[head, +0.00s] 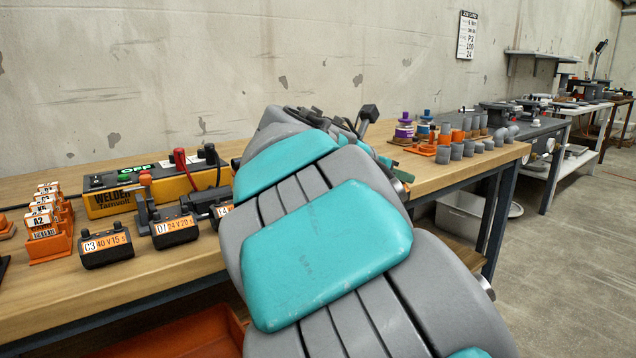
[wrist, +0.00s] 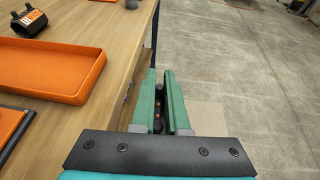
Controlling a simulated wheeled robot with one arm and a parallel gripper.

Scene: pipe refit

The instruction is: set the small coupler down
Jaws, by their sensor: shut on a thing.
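My gripper (wrist: 160,98) shows in the wrist view, its two teal fingers a little apart with a dark piece (wrist: 158,112) between them. I take this piece for the small coupler; it is dark and mostly hidden by the fingers, so its shape is unclear. The fingers are beside the front edge of the wooden bench (wrist: 120,62), with concrete floor showing to the right. In the head view my arm hides the gripper and whatever it holds.
A shallow orange tray (wrist: 88,78) lies on the bench left of my gripper. Several grey pipe fittings (head: 456,151) stand at the bench's right end. Labelled black boxes (head: 106,248) and a yellow welder unit (head: 112,203) occupy the left. Open floor (head: 575,260) lies right.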

